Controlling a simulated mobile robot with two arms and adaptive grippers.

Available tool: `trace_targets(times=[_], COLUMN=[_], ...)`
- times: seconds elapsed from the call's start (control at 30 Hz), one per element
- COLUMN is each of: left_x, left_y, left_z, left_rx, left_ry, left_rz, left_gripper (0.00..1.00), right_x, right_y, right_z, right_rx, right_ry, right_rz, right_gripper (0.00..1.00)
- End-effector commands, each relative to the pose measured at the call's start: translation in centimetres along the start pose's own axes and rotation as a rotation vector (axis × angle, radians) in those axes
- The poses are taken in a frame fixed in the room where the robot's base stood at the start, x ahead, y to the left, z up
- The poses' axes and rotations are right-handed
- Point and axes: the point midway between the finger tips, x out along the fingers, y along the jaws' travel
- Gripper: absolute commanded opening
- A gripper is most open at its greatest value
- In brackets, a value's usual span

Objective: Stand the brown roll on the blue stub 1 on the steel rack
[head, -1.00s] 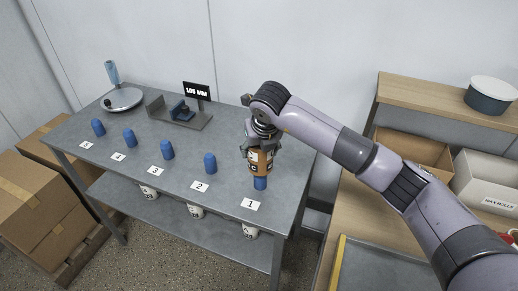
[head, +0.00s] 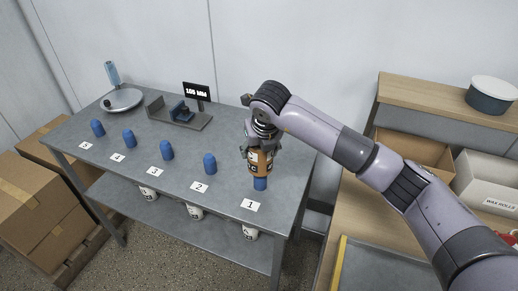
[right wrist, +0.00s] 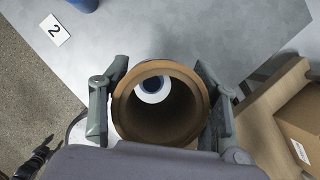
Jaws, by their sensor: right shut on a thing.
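The brown roll (head: 262,168) is upright in my right gripper (head: 258,146), which is shut on its upper part. Blue stub 1 (head: 260,184) stands on the steel rack's top (head: 225,180) behind the "1" card. Its lower part shows directly below the roll, and its top is hidden by the roll. In the right wrist view, the fingers flank the roll's rim (right wrist: 160,68). Down the bore I see a pale disc with a blue spot, off centre toward the top. I cannot tell whether the roll's lower end is around the stub or just above it.
Several other blue stubs, such as stub 2 (head: 210,163), stand in a row to the left. A gauge with a display (head: 197,91) and a round scale (head: 122,100) are farther back. A wooden bench (head: 350,215) with boxes stands at right.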

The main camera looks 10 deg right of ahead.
Motion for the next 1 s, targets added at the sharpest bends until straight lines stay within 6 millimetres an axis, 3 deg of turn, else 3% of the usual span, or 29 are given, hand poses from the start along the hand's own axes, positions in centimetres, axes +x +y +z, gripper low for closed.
trace_targets(times=[1.0], left_x=[2.4], left_y=[0.0], left_z=[0.2], left_rx=[0.001], left_ry=[0.000], left_rz=[0.000], left_gripper=[0.40], right_x=[2.4], right_y=[0.1], right_z=[-1.1], right_rx=[0.000], right_ry=[0.000], right_rz=[0.000], right_gripper=[0.24])
